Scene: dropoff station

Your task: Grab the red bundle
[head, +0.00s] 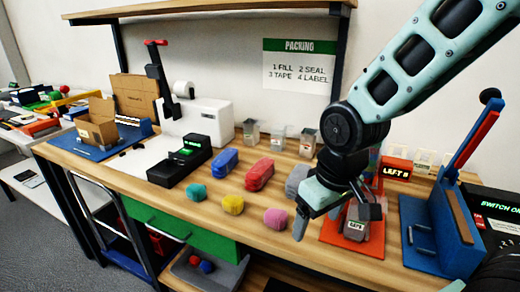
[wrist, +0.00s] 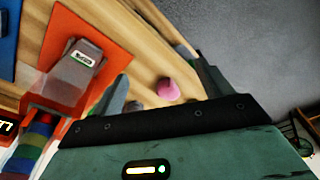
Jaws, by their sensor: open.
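The red bundle (head: 260,174) lies on the wooden table in the head view, between a blue bundle (head: 222,161) and a grey bundle (head: 297,180). I cannot make it out in the wrist view. My gripper (head: 338,214) is open and empty, to the right of the red bundle and apart from it, near the orange mat. In the wrist view my gripper (wrist: 165,84) has its fingers spread, with a pink bundle (wrist: 168,90) visible beyond the gap.
Teal (head: 195,193) and yellow (head: 232,204) bundles lie in front. A grey labelled item (head: 356,222) sits on the orange mat (head: 338,236). Clear containers (head: 278,138) stand behind. A black device (head: 182,160) is at left, a blue stand (head: 440,235) at right.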

